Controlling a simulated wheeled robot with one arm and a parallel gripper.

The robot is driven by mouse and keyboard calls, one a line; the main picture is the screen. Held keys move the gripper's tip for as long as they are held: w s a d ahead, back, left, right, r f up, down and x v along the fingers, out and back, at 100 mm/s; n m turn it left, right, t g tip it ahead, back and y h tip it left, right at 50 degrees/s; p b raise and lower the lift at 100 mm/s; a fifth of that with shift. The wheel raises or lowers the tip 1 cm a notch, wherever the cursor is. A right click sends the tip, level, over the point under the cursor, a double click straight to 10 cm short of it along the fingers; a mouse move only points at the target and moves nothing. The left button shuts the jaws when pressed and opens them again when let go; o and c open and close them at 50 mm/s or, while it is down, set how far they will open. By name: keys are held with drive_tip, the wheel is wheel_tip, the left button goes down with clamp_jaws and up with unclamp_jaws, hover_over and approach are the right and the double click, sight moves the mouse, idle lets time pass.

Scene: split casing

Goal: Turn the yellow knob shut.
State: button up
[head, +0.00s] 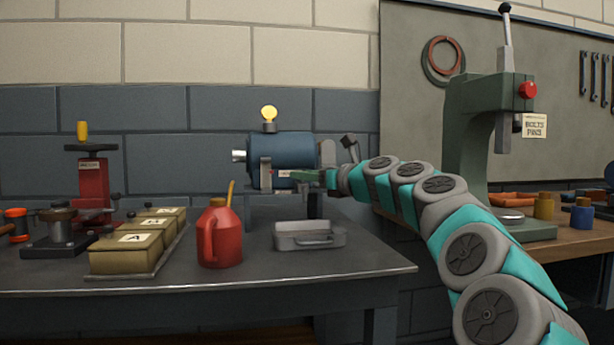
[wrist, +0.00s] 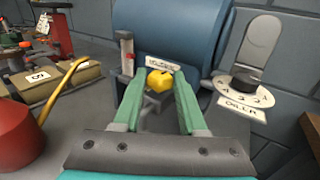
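The yellow knob (wrist: 160,81) sits low on the front of the blue casing (wrist: 168,35), under a small label, in the wrist view. My gripper (wrist: 160,88) has its two green fingers apart, one on each side of the knob. The knob shows between the fingertips; I cannot tell whether they touch it. In the head view the blue casing (head: 283,150) stands at the back of the bench, with my gripper (head: 305,176) low at its front right. The knob cannot be made out there.
A dial with a black knob (wrist: 246,82) is right of the casing. A red oil can (head: 219,235) with a yellow spout, a metal tray (head: 309,237) and lettered boxes (head: 125,250) stand on the bench. A green press (head: 477,150) stands at right.

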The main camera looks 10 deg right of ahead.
clamp_jaws()
